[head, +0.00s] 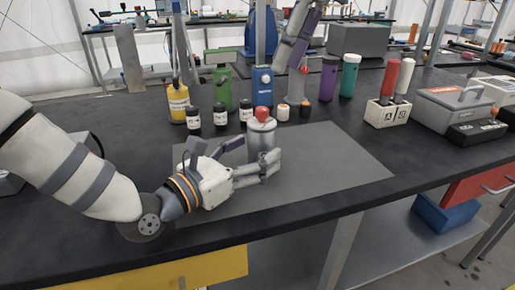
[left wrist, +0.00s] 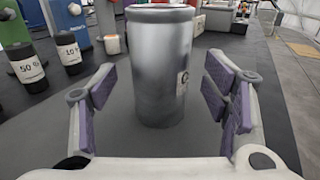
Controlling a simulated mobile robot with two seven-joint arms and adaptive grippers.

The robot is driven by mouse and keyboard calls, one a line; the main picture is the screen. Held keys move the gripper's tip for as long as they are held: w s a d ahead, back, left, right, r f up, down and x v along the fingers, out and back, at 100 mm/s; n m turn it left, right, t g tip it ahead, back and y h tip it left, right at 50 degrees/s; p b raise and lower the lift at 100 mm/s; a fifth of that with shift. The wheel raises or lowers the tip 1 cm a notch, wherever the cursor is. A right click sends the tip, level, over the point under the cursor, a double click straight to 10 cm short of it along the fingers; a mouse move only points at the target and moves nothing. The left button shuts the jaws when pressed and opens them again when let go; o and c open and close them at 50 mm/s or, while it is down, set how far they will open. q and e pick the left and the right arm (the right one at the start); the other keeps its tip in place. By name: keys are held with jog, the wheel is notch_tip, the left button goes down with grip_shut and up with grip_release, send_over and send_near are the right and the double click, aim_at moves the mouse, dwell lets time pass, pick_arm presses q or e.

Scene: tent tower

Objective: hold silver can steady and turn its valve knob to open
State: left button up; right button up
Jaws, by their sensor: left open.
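The silver can (head: 262,138) stands upright on the grey mat, with a red valve knob (head: 263,113) on top. In the left wrist view the can (left wrist: 160,65) is large and centred, with a dark red edge at its top and a small label at its right. My left gripper (head: 262,168) is open and low at the can's near side. Its two fingers, with purple pads, stand either side of the can's lower part, with visible gaps. My right gripper (head: 294,48) hangs at the top, behind and right of the can. Its finger opening is unclear.
A grey mat (head: 335,165) lies under the can, with free room at its right. A rack with red and white handles (head: 386,112) stands right.

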aim_at(262, 109)
pick_arm(q)
jog(key=shift+x, duration=1.35)
jog(key=c, duration=1.5)
grip_shut()
pick_arm(e)
jog(key=shift+o, duration=0.8)
jog(key=s+a+r+n+t+h, duration=0.2)
jog(key=s+a+n+t+h, duration=0.15)
jog(key=n, duration=1.75)
jog(key=shift+h, duration=0.35)
jog(key=x, duration=0.7)
jog(key=s+a+x, duration=0.1)
jog(key=x, duration=0.3)
jog(key=shift+w+f, duration=0.15)
jog(key=shift+f, duration=0.3)
jog(key=shift+c, duration=0.5)
grip_shut()
